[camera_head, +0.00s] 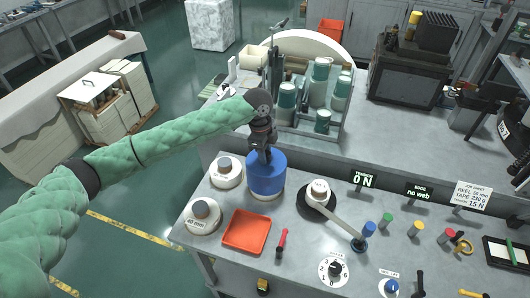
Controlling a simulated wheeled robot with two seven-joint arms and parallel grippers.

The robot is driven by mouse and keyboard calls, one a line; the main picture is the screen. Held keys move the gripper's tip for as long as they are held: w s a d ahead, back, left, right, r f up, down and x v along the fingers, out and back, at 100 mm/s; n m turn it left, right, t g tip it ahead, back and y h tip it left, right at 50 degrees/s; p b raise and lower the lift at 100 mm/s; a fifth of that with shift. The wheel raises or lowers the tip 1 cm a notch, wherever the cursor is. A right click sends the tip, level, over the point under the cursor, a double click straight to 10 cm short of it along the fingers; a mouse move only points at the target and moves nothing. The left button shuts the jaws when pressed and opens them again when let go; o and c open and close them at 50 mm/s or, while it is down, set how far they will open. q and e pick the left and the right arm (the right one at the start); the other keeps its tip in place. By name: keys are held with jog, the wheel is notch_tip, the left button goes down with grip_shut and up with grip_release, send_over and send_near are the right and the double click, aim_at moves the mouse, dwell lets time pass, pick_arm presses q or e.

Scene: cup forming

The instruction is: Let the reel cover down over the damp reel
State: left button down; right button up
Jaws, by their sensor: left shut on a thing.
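The blue reel cover (266,177) is an upright blue cylinder on the grey bench, left of the middle. My left gripper (264,151) comes down from above and is shut on the top of the cover. A pale rim (266,197) shows just under the cover's lower edge. The damp reel itself is hidden, and I cannot tell whether the cover bears on anything below. My right gripper is not in view.
A white-capped hub with a lever (318,192) stands close on the right. A rack of green-white cylinders (322,92) stands behind.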

pick_arm(q)
jog(key=shift+f+b, duration=0.3)
jog(key=shift+f, duration=0.9)
dwell(0.5)
jog(key=shift+s+a+f+b, duration=0.1)
jog(key=shift+f+b, duration=0.2)
jog(key=shift+f, duration=0.35)
jog(key=shift+s+a+f+b, duration=0.1)
jog(key=shift+f+b, duration=0.15)
jog(key=shift+f, duration=0.35)
dwell(0.7)
jog(key=c, duration=1.1)
grip_release()
jog(key=shift+o, duration=0.4)
jog(key=shift+w+d, duration=0.1)
jog(key=o, duration=0.5)
jog(key=shift+c, duration=0.2)
